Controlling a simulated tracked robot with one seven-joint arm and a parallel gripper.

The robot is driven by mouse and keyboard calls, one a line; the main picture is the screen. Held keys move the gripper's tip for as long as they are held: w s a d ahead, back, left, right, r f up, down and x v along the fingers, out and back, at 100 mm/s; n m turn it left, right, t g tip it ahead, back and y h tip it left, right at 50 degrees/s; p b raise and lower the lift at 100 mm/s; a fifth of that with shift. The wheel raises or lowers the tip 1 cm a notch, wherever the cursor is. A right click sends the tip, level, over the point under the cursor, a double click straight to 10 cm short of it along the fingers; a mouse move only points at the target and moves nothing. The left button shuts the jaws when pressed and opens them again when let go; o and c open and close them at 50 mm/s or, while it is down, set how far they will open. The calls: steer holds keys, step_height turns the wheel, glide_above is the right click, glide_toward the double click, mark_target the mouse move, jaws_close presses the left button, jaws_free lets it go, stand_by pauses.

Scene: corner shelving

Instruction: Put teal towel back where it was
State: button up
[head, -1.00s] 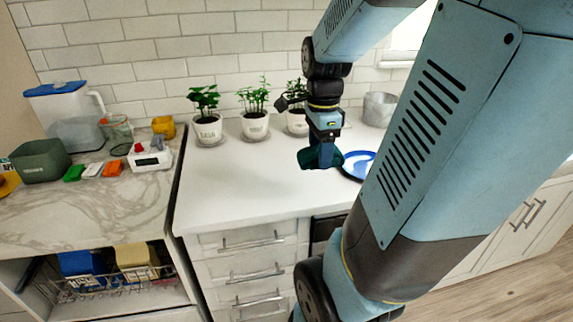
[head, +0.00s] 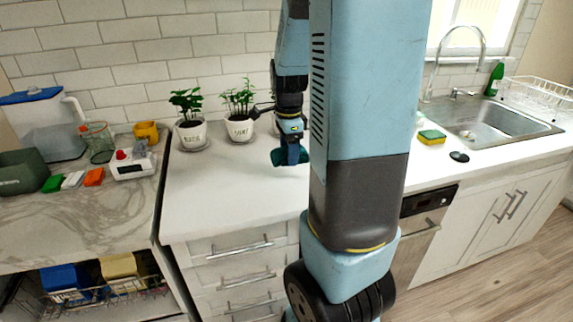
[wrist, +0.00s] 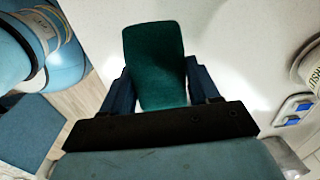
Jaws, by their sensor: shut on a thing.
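The teal towel (wrist: 155,60) is a dark green-teal folded cloth between my gripper's two fingers in the wrist view. In the head view the towel (head: 281,158) shows as a small dark patch at the end of the arm. My gripper (head: 291,152) points down above the white counter (head: 225,190), in front of the potted plants. It is shut on the towel. Part of my arm hides the counter to the right of the gripper.
Potted plants (head: 240,125) stand along the back wall. A sink (head: 490,125), a yellow-green sponge (head: 431,137) and a dish rack (head: 540,95) are at right. A marble counter (head: 90,215) at left holds a white scale-like device (head: 132,165) and several small items. The white counter's front is clear.

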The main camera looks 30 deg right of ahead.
mark_target(285, 174)
steer(key=shift+w+d+f, duration=0.15)
steer(key=shift+w+f, duration=0.55)
steer(key=shift+f, duration=0.15)
steer(key=shift+w+d+f, duration=0.15)
steer(key=shift+w+f, duration=0.55)
steer(key=shift+f, duration=0.15)
step_height(285, 174, down, 3)
steer(key=shift+w+f, duration=0.1)
steer(key=shift+f, duration=0.05)
steer(key=o, duration=1.1)
